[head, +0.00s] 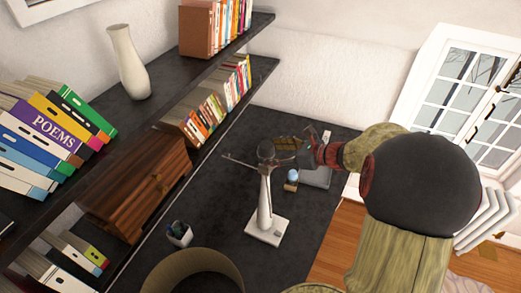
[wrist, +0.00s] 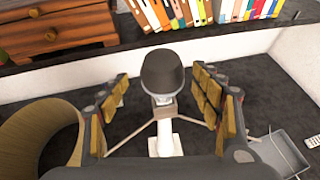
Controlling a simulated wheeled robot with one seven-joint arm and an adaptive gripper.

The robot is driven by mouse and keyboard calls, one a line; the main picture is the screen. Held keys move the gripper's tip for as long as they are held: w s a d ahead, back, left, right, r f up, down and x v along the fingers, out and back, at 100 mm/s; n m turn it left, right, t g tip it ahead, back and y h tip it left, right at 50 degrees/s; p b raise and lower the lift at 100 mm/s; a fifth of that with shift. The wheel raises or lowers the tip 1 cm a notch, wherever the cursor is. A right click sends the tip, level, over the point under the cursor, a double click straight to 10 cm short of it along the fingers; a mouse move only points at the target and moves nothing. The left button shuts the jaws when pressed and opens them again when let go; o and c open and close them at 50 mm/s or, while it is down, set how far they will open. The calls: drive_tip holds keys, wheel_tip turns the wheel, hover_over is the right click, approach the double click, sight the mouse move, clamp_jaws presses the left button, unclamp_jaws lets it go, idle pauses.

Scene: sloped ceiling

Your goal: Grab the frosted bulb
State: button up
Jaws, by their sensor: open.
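The frosted bulb (head: 266,151) looks like a grey, rounded bulb on top of a white lamp stand (head: 264,207) with thin side arms. In the wrist view the bulb (wrist: 162,73) stands upright in the middle, ahead of my palm. My gripper (head: 287,147) reaches in from the right at the bulb's height. Gaps show between the bulb and both fingers, though depth is hard to judge. My gripper holds nothing.
The lamp stands on a dark desk (head: 325,140). A small blue-topped item (head: 292,176), a grey tray (head: 317,176) and a pen cup (head: 179,234) are nearby. A beige lampshade (head: 195,262) is at the front. Shelves with books (head: 232,88) run behind.

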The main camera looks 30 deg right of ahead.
drive_tip(key=shift+w+a+f, duration=0.15)
drive_tip(key=shift+w+a, duration=0.1)
drive_tip(key=shift+w, duration=0.1)
drive_tip(key=p+x, duration=0.1)
drive_tip(key=x, duration=0.6)
drive_tip(key=shift+d+p, duration=0.25)
drive_tip(key=shift+p, duration=0.15)
drive_tip(key=shift+w, duration=0.15)
drive_tip(key=shift+c, duration=1.2)
drive_tip(key=c, duration=1.1)
drive_tip(key=shift+c, duration=0.2)
